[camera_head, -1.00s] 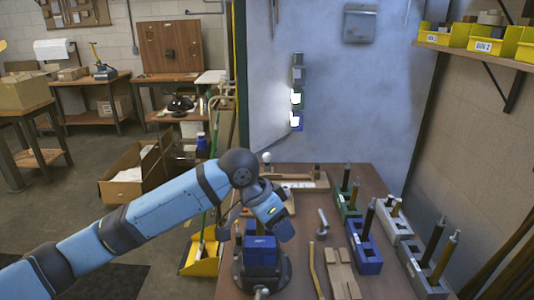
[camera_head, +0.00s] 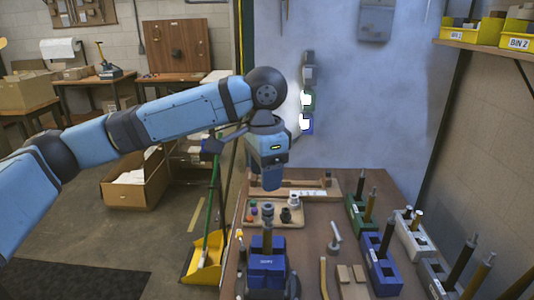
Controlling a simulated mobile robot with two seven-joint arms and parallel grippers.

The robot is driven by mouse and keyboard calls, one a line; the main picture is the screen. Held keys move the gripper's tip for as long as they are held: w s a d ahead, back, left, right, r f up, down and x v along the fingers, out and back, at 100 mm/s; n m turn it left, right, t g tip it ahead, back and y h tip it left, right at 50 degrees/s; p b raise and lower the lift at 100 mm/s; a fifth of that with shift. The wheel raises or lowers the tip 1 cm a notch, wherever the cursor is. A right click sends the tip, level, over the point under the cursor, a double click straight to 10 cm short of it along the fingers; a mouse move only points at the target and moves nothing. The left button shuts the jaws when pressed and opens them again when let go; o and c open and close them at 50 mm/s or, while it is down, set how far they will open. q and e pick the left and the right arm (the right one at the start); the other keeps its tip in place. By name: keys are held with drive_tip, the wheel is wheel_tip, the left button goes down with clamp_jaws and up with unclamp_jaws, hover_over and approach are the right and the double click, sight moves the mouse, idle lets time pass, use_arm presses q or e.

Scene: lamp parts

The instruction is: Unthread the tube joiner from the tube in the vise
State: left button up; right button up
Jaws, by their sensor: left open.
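The blue vise (camera_head: 266,272) stands at the near left of the table. A short grey upright tube (camera_head: 267,240) rises from its jaws, with a wider dark grey piece, apparently the tube joiner (camera_head: 267,213), at its top. My left gripper (camera_head: 271,184) points down above the joiner, looks apart from it, and is open and empty. The gap between its fingers is hard to see from this side. My right gripper is not in view.
A wooden board (camera_head: 270,213) with small parts lies behind the vise. A grey metal part (camera_head: 334,238) stands to its right. Green, blue and white-grey holders (camera_head: 382,272) with upright tubes line the right side. Wooden blocks (camera_head: 352,283) lie near the front edge.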

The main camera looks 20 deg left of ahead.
sight(265, 211)
use_arm(q)
wheel_tip(265, 211, down, 9)
drive_tip(key=shift+f, duration=0.1)
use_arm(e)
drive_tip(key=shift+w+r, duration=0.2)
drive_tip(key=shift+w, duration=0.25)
use_arm(q)
drive_tip(key=shift+c, duration=0.2)
drive_tip(key=shift+w, duration=0.1)
clamp_jaws()
drive_tip(key=shift+r+p, duration=0.9)
drive_tip(key=shift+p, duration=0.45)
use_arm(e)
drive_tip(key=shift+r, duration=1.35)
use_arm(q)
drive_tip(key=shift+r+p, duration=0.9)
drive_tip(key=shift+p, duration=0.5)
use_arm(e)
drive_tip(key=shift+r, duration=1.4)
use_arm(q)
wheel_tip(265, 211, up, 4)
drive_tip(key=p, duration=0.5)
drive_tip(key=shift+p, duration=0.35)
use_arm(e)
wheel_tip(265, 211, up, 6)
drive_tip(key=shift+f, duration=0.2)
